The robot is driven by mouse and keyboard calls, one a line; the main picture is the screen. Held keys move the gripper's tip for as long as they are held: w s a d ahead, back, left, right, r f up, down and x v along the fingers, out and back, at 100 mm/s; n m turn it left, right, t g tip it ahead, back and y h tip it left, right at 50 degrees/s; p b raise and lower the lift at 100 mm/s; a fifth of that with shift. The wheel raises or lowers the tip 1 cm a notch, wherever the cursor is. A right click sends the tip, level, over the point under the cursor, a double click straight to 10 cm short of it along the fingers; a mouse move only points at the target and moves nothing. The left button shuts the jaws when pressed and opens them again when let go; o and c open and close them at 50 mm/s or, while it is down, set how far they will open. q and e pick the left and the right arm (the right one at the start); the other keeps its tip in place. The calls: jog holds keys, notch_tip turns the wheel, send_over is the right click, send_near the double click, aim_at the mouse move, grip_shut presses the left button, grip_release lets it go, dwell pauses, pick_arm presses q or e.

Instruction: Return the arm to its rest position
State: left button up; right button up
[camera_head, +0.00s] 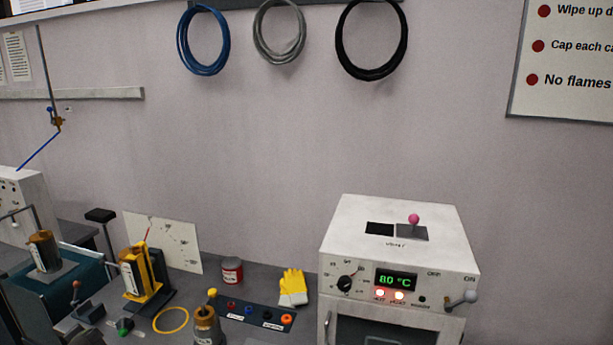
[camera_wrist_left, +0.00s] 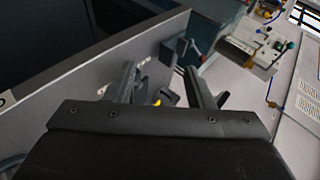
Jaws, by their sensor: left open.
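My left gripper (camera_wrist_left: 160,78) shows in the left wrist view with its two dark fingers spread apart. Nothing is seen between them but the grey panel and a small yellow spot behind. Neither gripper shows in the head view. My right gripper is in no view.
A white heater box (camera_head: 398,270) reading 80 °C stands at right on the bench. A brown-topped pump tube (camera_head: 207,325), a yellow stand (camera_head: 140,272), a red can (camera_head: 231,271) and yellow gloves (camera_head: 293,287) stand or lie left of it. Coiled hoses (camera_head: 203,70) hang on the wall.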

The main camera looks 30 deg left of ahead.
pick_arm(q)
jog(key=s+f+m, duration=0.3)
jog(key=s+m, duration=0.2)
jog(key=s, duration=0.9)
jog(key=s+d+f+n+h, duration=0.1)
jog(key=s+d+f+h, duration=0.1)
jog(key=d+f, duration=1)
jog(key=s+d+f+n+h, duration=0.1)
jog(key=s+d+f+h, duration=0.15)
jog(key=d+f, duration=0.9)
jog(key=d+f+n+h, duration=0.15)
jog(key=d+f, duration=0.25)
jog(key=d, duration=1.3)
jog(key=d+f+h, duration=0.3)
jog(key=d+f, duration=0.1)
jog(key=d, duration=1.3)
notch_tip(320, 180, down, 9)
jog(key=b, duration=0.8)
jog(key=shift+a+r+b, duration=0.2)
jog(key=shift+b, duration=0.2)
